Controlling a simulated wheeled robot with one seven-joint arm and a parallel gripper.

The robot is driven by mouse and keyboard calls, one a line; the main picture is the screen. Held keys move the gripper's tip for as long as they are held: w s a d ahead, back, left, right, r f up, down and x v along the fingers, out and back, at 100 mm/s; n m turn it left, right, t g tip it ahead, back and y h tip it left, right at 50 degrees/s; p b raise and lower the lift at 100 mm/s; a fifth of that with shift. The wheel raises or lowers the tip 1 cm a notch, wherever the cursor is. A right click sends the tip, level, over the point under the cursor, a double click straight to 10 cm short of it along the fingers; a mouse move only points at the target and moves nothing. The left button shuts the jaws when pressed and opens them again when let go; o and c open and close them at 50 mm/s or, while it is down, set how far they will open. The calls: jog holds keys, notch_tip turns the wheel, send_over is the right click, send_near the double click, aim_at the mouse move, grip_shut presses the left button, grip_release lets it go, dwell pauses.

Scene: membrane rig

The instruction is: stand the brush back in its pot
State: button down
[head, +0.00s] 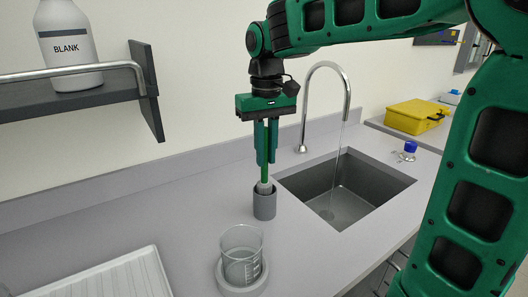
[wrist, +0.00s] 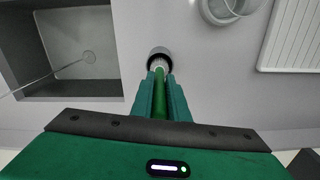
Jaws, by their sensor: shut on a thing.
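The brush has a green handle (wrist: 160,97) and pale bristles (head: 264,184) at its lower end. My gripper (head: 266,160) is shut on the green handle and holds the brush upright, bristles down. The pot is a small dark grey cylinder (head: 264,206) standing on the worktop beside the sink. The bristles are at the pot's mouth in the head view; its near wall hides how deep they reach. In the wrist view the pot's rim (wrist: 158,51) shows around the far end of the brush.
A glass beaker (head: 241,256) on a round base stands just in front of the pot. The sink (head: 345,190) with a running tap (head: 347,100) is right of it. A white ribbed tray (head: 105,280) lies front left. A shelf (head: 75,98) holds a bottle labelled BLANK (head: 68,48).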

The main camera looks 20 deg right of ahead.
jog(key=c, duration=1.6)
grip_release()
jog(key=shift+c, duration=0.2)
notch_tip(320, 180, up, 11)
jog(key=shift+w+f, duration=0.1)
jog(key=shift+f, duration=0.05)
